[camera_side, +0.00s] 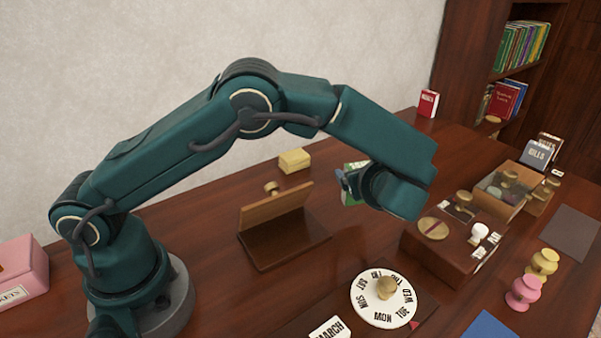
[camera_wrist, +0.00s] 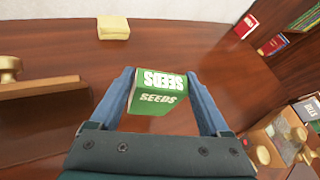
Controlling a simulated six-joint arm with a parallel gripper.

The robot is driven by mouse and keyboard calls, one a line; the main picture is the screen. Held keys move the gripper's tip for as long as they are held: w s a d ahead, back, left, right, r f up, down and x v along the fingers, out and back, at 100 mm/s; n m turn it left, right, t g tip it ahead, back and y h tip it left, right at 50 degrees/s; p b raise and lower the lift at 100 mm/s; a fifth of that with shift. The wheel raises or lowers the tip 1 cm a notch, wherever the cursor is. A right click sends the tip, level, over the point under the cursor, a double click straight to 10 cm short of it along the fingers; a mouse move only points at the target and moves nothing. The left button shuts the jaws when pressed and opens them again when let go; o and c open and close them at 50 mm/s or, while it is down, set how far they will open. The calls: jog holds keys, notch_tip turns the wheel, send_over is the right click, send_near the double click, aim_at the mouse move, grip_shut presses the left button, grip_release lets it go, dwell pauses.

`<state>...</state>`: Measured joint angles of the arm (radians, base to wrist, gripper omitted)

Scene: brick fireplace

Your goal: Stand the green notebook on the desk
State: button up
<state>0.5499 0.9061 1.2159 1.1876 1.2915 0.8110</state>
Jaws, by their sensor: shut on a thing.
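The green notebook (camera_wrist: 158,98) is a small block with "SEEDS" in white on two of its faces. In the wrist view it sits between the two blue fingers of my gripper (camera_wrist: 160,80), which are shut on it. In the side view only a green and white part of the notebook (camera_side: 358,168) shows, at the left of my wrist; the rest is hidden. The desk (camera_side: 205,225) is dark reddish wood. I cannot tell whether the notebook touches the desk.
A wooden stand (camera_side: 280,240) is left of my gripper. A pale yellow block (camera_side: 294,160) lies behind it. A brown box (camera_side: 440,255) with stamps is at right. A round day dial (camera_side: 384,298) is in front. Desk around the notebook looks clear.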

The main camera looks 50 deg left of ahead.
jog(key=shift+f, duration=2)
jog(key=shift+f, duration=0.1)
jog(key=o, duration=1.2)
jog(key=shift+o, duration=0.2)
